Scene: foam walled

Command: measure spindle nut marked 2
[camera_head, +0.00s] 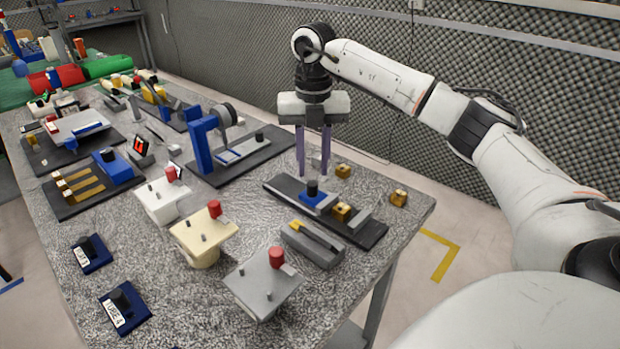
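Three small brass nuts show at the near right of the table. One brass nut (342,211) sits on a long black gauge base (368,234), between a blue slider with a black knob (312,195) and a grey block (358,221). A second brass nut (343,170) lies on the table behind the base. A third brass nut (398,198) lies near the table's right edge. Their marks are too small to read. My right gripper (313,174) points down above the slider's knob, its two fingers apart with nothing visible between them. My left gripper is out of view.
A grey block with a yellow-and-black strip (314,243) stands in front of the gauge. Several pedestals with red knobs, one cream (203,236), stand nearer. A blue-framed fixture (201,146) stands behind left. Bare tabletop (415,216) shows at the right corner.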

